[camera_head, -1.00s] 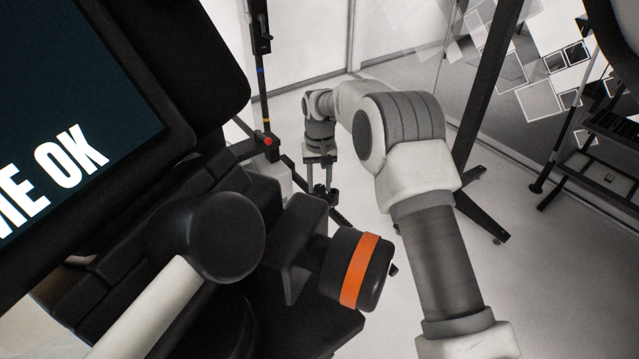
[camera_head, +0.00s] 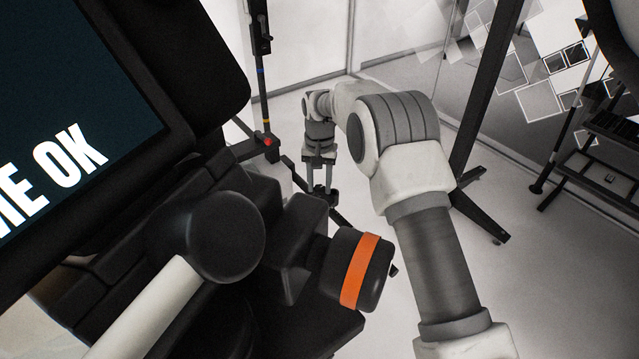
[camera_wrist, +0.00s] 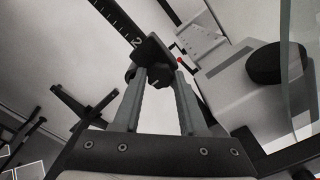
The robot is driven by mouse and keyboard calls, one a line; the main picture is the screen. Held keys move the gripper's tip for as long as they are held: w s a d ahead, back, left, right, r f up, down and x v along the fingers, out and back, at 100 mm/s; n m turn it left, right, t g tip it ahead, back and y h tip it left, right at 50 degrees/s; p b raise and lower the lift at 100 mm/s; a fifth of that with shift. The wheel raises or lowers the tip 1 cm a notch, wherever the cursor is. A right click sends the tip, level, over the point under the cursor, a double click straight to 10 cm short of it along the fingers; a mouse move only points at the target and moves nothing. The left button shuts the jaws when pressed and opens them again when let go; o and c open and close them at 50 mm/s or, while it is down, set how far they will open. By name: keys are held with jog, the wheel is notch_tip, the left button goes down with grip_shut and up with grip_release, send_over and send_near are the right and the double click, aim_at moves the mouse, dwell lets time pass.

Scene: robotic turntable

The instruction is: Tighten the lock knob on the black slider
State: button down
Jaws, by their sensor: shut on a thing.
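The black slider (camera_wrist: 152,52) sits on a dark rail with a printed scale (camera_wrist: 112,16) in the wrist view. Its dark lock knob (camera_wrist: 153,76) faces my gripper (camera_wrist: 160,78). The two grey fingers are either side of the knob, shut on it, and partly cover its sides. In the head view my gripper (camera_head: 320,180) points down, low beyond my bent arm. The knob and slider are too small and dark to make out clearly there.
A black stand with a red knob (camera_head: 268,141) is left of my gripper. A large screen (camera_head: 70,120) and a black part with an orange band (camera_head: 360,272) fill the near left. A dark upright post (camera_head: 485,100) stands to the right. Open floor (camera_head: 560,290) lies at the lower right.

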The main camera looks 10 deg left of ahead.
aim_at(320, 188)
jog(key=shift+c, duration=2.3)
grip_release()
jog(key=shift+r, duration=0.1)
notch_tip(320, 188, up, 17)
jog(key=p, duration=0.1)
jog(key=shift+r, duration=0.2)
jog(key=shift+s+f, duration=0.1)
